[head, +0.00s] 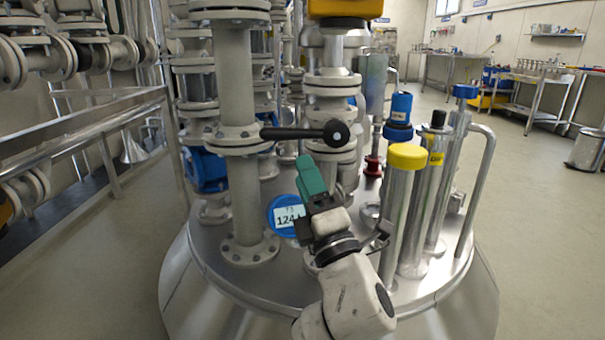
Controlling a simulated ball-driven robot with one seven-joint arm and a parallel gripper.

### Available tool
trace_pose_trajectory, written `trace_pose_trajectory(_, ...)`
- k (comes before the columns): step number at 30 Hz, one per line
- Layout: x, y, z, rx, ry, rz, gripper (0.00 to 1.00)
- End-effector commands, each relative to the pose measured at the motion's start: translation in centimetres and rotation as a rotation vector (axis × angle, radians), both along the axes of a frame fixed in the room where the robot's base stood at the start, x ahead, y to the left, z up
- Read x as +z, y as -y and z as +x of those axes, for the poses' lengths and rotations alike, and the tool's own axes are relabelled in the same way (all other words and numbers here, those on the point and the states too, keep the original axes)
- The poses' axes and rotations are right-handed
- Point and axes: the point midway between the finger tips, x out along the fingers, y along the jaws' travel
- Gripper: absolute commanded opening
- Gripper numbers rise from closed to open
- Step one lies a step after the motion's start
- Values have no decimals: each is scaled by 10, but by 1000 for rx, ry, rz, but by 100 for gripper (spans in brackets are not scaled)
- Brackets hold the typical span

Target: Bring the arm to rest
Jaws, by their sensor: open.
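My arm reaches up from the bottom of the head view, its white and grey links bent over the steel vessel lid. My gripper (311,176) is at its end, with a green tip and a dark body, pointing up and away. It is open, and I see nothing held in it. It stands in front of the pipework, below the black lever handle (300,133). Whether it touches anything there is hard to tell.
The round vessel lid (213,265) carries a grey flanged pipe (238,90), a blue round tag (285,215), a yellow-capped cylinder (402,195) and a bent steel rail (482,180), all close around my arm. A metal railing (85,125) is at left. Open floor (540,230) lies at right.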

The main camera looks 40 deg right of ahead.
Motion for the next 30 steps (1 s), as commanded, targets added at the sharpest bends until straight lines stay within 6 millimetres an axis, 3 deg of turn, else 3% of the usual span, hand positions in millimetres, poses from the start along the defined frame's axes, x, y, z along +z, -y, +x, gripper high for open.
trace_pose_trajectory(15, -1, 1, 0, 0, -2, 6, 49)
trace_pose_trajectory(19, -20, 13, -2, 2, -54, 104, 49)
trace_pose_trajectory(23, -76, 39, -10, -6, -188, 370, 49)
trace_pose_trajectory(27, -163, 61, -35, -52, -377, 753, 49)
trace_pose_trajectory(30, -226, 64, -64, -116, -512, 1016, 49)
